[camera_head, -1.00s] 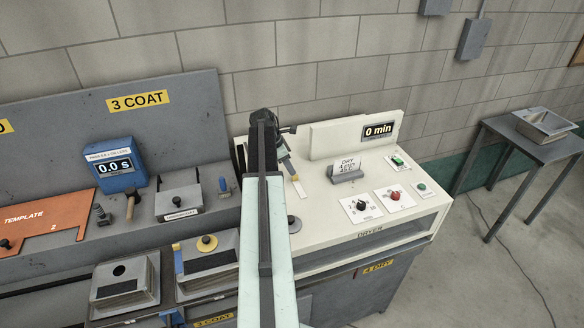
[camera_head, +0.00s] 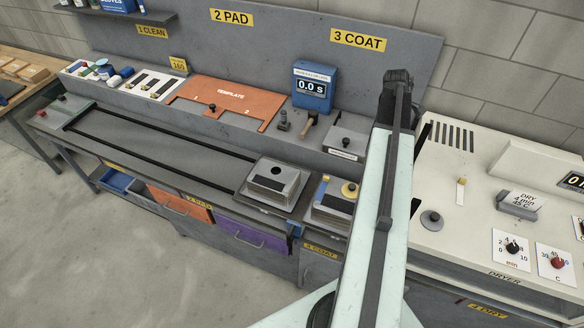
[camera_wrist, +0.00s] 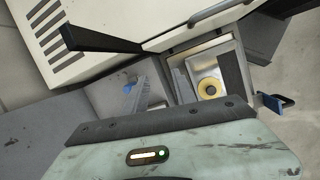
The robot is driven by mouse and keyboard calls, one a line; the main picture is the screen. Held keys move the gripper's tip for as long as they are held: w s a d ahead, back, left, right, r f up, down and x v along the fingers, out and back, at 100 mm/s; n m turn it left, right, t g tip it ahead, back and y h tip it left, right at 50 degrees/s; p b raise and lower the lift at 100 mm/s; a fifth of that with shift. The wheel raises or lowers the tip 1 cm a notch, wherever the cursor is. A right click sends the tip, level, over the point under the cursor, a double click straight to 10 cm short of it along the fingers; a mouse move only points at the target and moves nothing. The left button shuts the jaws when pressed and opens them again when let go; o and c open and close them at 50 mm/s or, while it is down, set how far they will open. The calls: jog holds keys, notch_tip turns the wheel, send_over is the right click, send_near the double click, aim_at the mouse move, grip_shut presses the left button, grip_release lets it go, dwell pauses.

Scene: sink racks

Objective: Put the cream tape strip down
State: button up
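A small pale strip with a yellowish end (camera_head: 461,190), which looks like the cream tape strip, lies on the white dryer top (camera_head: 449,172) in the head view. It is right of my arm and apart from it. My gripper's fingers are hidden behind my own arm in the head view. I see no strip in the wrist view, and I cannot tell whether my gripper is open or shut.
A DRY card holder (camera_head: 517,206) and a round grey knob (camera_head: 431,219) are on the dryer. The long bench (camera_head: 150,146) is mostly clear.

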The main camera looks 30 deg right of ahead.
jog(key=w+a+m+t, duration=0.1)
jog(key=w+a, duration=0.3)
jog(key=a, duration=0.6)
jog(key=w+a+m+y, duration=0.1)
jog(key=w+a, duration=0.2)
jog(key=a, duration=0.7)
jog(key=w+a+m+t, duration=0.1)
jog(key=w+a, duration=0.3)
jog(key=a, duration=0.6)
jog(key=s+a+m+y, duration=0.1)
jog(key=a+m, duration=0.1)
jog(key=a, duration=2.1)
jog(key=shift+f+m+y, duration=0.3)
jog(key=shift+f+m, duration=0.1)
jog(key=shift+f, duration=0.05)
jog(key=shift+s+f, duration=0.1)
notch_tip(320, 180, down, 24)
jog(key=b, duration=2.4)
